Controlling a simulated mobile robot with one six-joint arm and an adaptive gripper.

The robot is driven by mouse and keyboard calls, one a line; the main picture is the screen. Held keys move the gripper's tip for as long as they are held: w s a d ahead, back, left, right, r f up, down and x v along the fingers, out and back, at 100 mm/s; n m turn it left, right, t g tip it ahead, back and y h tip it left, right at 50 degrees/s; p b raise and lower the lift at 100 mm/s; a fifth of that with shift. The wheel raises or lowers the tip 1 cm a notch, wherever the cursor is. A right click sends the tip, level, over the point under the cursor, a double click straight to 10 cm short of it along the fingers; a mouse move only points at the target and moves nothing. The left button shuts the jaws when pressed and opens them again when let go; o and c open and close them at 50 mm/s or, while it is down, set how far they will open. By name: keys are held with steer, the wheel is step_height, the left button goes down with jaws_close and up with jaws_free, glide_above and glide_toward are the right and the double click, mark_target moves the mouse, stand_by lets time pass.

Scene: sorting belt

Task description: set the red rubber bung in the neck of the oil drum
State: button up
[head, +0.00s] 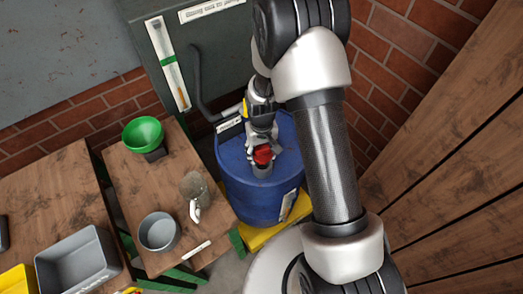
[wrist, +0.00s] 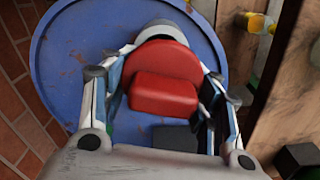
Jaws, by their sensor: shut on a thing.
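The red rubber bung (head: 263,154) is held between the fingers of my gripper (head: 262,147). The wrist view shows the bung (wrist: 165,85) large, with the fingers closed on either side of it. The blue oil drum (head: 235,180) stands upright below my gripper. Its grey neck (head: 262,170) shows just under the bung in the head view. In the wrist view, part of the neck (wrist: 164,28) shows beyond the bung, whose body hides the rest. I cannot tell whether the bung touches the neck or sits inside it.
A wooden table (head: 125,185) left of the drum bears a green funnel (head: 143,133), a grey round pot (head: 158,231) and a mug (head: 194,186). A grey bin (head: 78,262) is at lower left. A brick wall and dark cabinet stand behind; wooden boards (head: 450,150) rise at right.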

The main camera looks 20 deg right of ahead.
steer(key=shift+f, duration=0.15)
stand_by(0.7)
steer(key=shift+f+b, duration=0.9)
steer(key=shift+f, duration=0.2)
steer(key=shift+f+b, duration=0.3)
steer(key=shift+f, duration=0.1)
steer(key=shift+s+f+b, duration=0.25)
steer(key=shift+f+b, duration=0.1)
steer(key=shift+f, duration=0.2)
steer(key=shift+c, duration=1.4)
